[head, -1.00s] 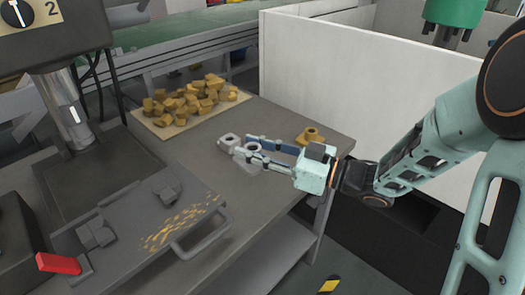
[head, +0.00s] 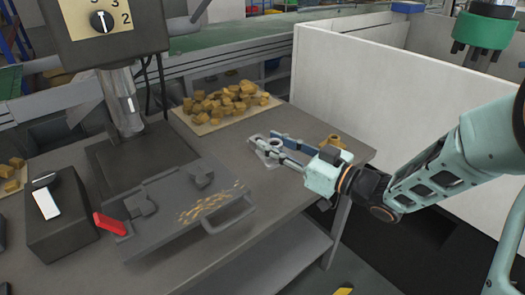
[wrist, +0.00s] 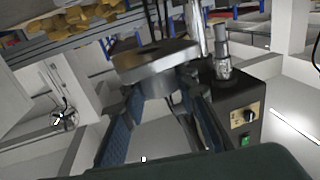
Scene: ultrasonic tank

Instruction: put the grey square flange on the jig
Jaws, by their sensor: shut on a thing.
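My gripper (head: 277,146) is shut on a grey flange at the far right part of the bench, left of the brass-coloured flange (head: 333,142). In the wrist view the held flange (wrist: 155,62) shows a broad flat plate on top and a narrower hub between my blue fingers (wrist: 160,115). Its plate looks tilted, and its square outline is not clear there. In the head view the grey flange (head: 265,149) is partly covered by the fingers; I cannot tell its height above the bench. The jig (head: 160,215), a grey plate with dark clamp blocks, sits at the drill press.
A tray (head: 185,122) heaped with yellow-brown blocks lies at the bench's back. Yellow chips (head: 210,207) and a handle (head: 235,220) are on the jig's right side. A red lever (head: 110,224) sticks out at left. A white wall (head: 350,90) stands behind my arm.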

